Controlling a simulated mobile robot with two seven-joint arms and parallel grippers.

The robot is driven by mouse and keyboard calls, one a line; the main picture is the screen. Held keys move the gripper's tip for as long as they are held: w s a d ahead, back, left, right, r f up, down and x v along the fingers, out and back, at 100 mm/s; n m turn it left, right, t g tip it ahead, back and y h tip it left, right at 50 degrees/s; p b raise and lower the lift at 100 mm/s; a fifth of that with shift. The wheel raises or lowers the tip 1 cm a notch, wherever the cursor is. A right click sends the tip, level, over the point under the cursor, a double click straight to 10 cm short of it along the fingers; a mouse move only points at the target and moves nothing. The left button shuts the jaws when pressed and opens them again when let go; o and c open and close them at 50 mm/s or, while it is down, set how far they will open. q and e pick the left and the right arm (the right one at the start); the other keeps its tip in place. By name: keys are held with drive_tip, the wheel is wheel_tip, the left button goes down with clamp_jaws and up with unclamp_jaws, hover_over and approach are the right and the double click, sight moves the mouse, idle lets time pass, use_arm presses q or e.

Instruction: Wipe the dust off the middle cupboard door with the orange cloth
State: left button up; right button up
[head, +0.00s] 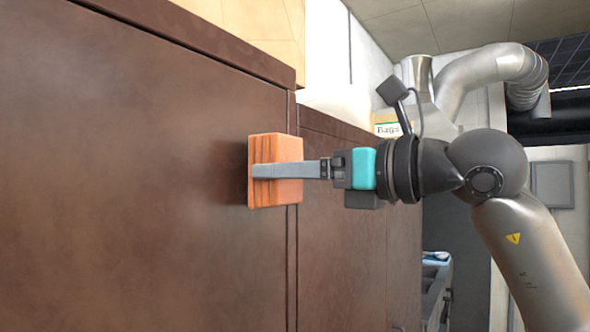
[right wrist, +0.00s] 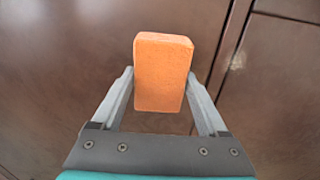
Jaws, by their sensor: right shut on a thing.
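The orange cloth (head: 277,145) is a thick folded block in the head view, held at the brown cupboard door (head: 120,160) near that door's right edge. My right gripper (head: 277,171) is shut on it, with the fingers reaching in from the right. In the right wrist view the cloth (right wrist: 160,75) sits between the two fingertips of the right gripper (right wrist: 160,88), in front of the brown door surface (right wrist: 60,60). Whether the cloth touches the door is hard to tell. The door surface looks mottled; I cannot clearly make out dust. My left gripper is not in view.
Another brown door (head: 345,220) lies to the right, past a narrow vertical seam. Above stand a light wooden box (head: 270,25) and a package (head: 388,127) with lettering. A metal duct (head: 490,70) runs at the upper right. A counter (head: 436,285) shows at the lower right.

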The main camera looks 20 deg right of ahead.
drive_tip(key=shift+p+x, duration=0.35)
drive_tip(key=shift+x, duration=0.7)
idle(0.4)
drive_tip(key=w+d+p, duration=0.3)
drive_tip(key=w+d, duration=0.6)
drive_tip(key=d, duration=0.2)
drive_tip(key=shift+d+p, duration=0.2)
drive_tip(key=shift+p, duration=0.15)
idle(1.0)
drive_tip(key=shift+s, duration=0.15)
drive_tip(key=shift+s+a+b, duration=0.6)
drive_tip(key=shift+s+a, duration=0.85)
drive_tip(key=shift+a, duration=0.45)
drive_tip(key=shift+s+a+b, duration=0.55)
drive_tip(key=shift+s+a, duration=0.9)
drive_tip(key=shift+a, duration=0.5)
drive_tip(key=shift+s+a+b, duration=0.6)
drive_tip(key=shift+s+a, duration=0.9)
drive_tip(key=shift+a, duration=0.4)
